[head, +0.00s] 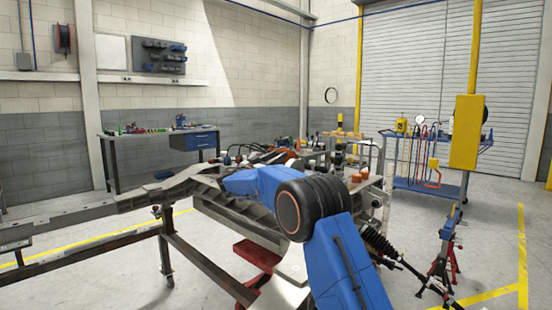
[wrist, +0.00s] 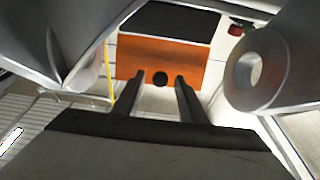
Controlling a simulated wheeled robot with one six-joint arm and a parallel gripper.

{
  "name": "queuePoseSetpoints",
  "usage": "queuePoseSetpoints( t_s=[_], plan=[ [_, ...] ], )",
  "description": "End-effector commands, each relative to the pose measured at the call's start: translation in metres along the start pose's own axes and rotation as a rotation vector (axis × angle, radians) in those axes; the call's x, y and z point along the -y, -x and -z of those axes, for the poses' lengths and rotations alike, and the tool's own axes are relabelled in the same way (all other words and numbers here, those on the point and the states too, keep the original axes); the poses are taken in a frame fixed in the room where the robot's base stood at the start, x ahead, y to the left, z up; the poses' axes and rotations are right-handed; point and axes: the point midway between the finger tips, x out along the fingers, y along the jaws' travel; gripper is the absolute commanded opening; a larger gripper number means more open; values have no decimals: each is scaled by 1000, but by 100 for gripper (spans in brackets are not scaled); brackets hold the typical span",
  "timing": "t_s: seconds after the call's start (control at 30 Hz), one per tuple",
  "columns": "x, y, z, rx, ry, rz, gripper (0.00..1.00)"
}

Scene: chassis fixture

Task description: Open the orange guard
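The orange guard (wrist: 190,62) shows in the wrist view as a flat orange panel below a dark panel (wrist: 170,22). A round black knob or hole (wrist: 160,78) is near its lower middle; I cannot tell which. My gripper (wrist: 157,84) is open, its two dark fingers apart and pointing at the guard, one on each side of the black round spot. I cannot tell whether the fingertips touch the guard. In the head view my blue arm hides the gripper, and I cannot make out the guard.
Grey metal parts flank the guard, with a holed one (wrist: 257,72) on the right. A red button-like part (wrist: 236,29) is at upper right. In the head view, the chassis frame (head: 200,262) spans left and centre; a blue tool cart (head: 425,190) stands right.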

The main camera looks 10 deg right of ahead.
Motion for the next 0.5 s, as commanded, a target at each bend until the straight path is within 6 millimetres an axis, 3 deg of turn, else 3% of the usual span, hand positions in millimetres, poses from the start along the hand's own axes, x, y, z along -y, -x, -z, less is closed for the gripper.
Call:
queuePoseSetpoints(
  t_s=[0.27,0.5],
  plan=[
    [1,12,0,1,0,2,38],
    [1,56,0,1,1,3,38]
  ],
)
